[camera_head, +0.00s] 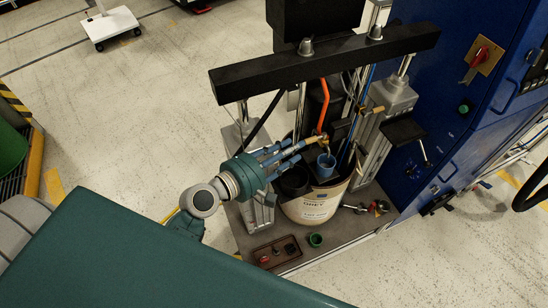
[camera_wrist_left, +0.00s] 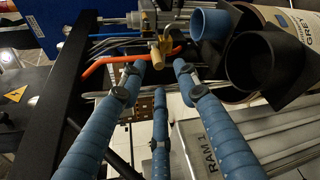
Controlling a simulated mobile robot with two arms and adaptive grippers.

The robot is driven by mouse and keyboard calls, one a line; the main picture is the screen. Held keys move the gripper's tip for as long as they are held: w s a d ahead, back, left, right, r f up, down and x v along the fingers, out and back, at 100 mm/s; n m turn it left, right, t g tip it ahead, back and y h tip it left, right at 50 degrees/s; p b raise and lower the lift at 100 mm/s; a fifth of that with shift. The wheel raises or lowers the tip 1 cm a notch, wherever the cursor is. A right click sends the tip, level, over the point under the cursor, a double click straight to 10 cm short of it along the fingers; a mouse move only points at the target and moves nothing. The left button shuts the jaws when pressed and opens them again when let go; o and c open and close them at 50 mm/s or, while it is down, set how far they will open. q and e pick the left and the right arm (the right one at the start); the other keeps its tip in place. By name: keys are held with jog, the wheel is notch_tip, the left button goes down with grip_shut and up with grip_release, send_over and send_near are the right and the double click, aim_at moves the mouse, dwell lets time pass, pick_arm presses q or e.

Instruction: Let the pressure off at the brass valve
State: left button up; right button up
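The brass valve (camera_head: 318,139) sits on the drum pump near the orange hose (camera_head: 323,105). In the left wrist view the brass valve (camera_wrist_left: 157,52) shows just beyond my fingertips, in line with the space between the two upper ones. My left gripper (camera_head: 302,148) comes in from the left with its blue fingers pointing at the valve. In the left wrist view the fingers of my left gripper (camera_wrist_left: 158,78) stand apart with nothing held between them. Whether a fingertip touches the valve cannot be told. My right gripper is not in view.
A cream drum (camera_head: 312,207) with blue and dark cups on it stands below. A black crossbeam (camera_head: 330,62) spans above, and grey columns (camera_head: 383,125) flank the drum. The blue cabinet (camera_head: 450,110) stands at the right. A small tray (camera_head: 276,252) lies on the platform.

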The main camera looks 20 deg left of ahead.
pick_arm(q)
jog(key=v, duration=0.7)
jog(key=shift+s+a, duration=0.15)
jog(key=shift+s, duration=0.1)
jog(key=s+a+f+m+g+y+b, duration=0.1)
jog(key=s+a+f+m+g+y, duration=0.15)
jog(key=f, duration=1.05)
jog(key=s+a+f+m+g+y+b, duration=0.1)
jog(key=s+f+m+g, duration=0.2)
jog(key=f, duration=1)
jog(key=s+a+f+m+g+y+b, duration=0.1)
jog(key=s+f+m, duration=0.25)
jog(key=f, duration=0.95)
jog(key=s+f+m+g+y+b, duration=0.1)
jog(key=s+f+m+g, duration=0.2)
jog(key=s+f+m, duration=0.3)
jog(key=s+a+f+m+g+y+b, duration=0.1)
jog(key=s+f+m+g, duration=0.2)
jog(key=s+f, duration=1.1)
jog(key=s+m, duration=0.3)
jog(key=s, duration=0.4)
jog(key=shift+f+m, duration=0.25)
jog(key=shift+m, duration=0.05)
